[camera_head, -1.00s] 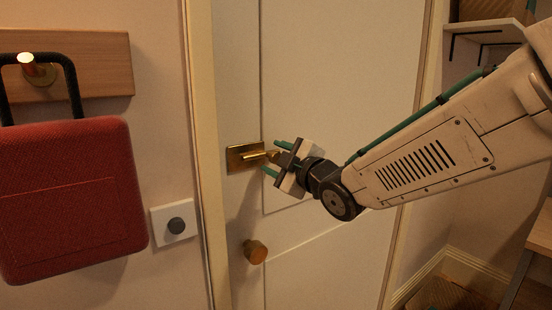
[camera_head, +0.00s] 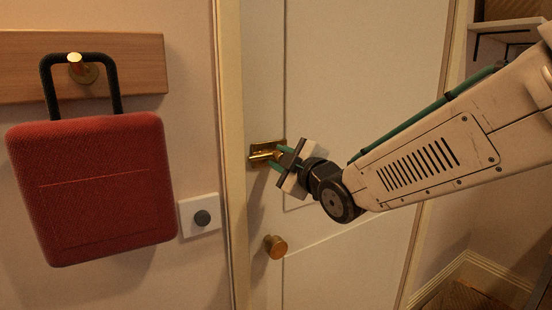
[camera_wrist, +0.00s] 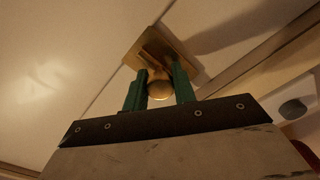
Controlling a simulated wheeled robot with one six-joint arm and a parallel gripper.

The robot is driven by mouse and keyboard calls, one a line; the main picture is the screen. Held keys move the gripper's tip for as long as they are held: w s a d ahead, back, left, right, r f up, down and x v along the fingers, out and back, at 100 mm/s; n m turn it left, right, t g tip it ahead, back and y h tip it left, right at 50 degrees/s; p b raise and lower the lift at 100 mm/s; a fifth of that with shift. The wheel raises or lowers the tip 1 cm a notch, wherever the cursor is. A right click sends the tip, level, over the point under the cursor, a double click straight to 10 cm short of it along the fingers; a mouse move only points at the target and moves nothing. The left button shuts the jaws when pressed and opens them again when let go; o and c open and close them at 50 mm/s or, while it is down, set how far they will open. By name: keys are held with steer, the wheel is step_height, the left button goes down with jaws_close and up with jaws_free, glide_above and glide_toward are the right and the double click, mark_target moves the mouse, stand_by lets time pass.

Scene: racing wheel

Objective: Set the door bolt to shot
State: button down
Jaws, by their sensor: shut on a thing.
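The door bolt (camera_head: 262,157) is a brass rod on a brass plate near the left edge of the pale door (camera_head: 350,120). Its left end sticks out slightly past the plate, close to the door frame; I cannot tell whether it enters the frame. My gripper (camera_head: 279,159) is at the bolt's right part, its green fingers shut on the bolt's handle. In the wrist view the round brass bolt knob (camera_wrist: 160,88) sits between the two fingers (camera_wrist: 160,92), with the brass plate (camera_wrist: 185,62) behind. The fingers hide part of the bolt in the head view.
A brass door knob (camera_head: 275,246) sits below the bolt. Left of the door frame (camera_head: 231,150) are a white wall plate with a grey dial (camera_head: 202,217) and a red bag (camera_head: 95,190) hanging from a brass peg. A shelf (camera_head: 510,32) is at upper right.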

steer(key=shift+a, duration=0.15)
steer(key=c, duration=1.1)
jaws_free()
steer(key=shift+s+a, duration=0.15)
steer(key=shift+s+d, duration=0.3)
steer(key=shift+d, duration=0.05)
steer(key=v, duration=0.7)
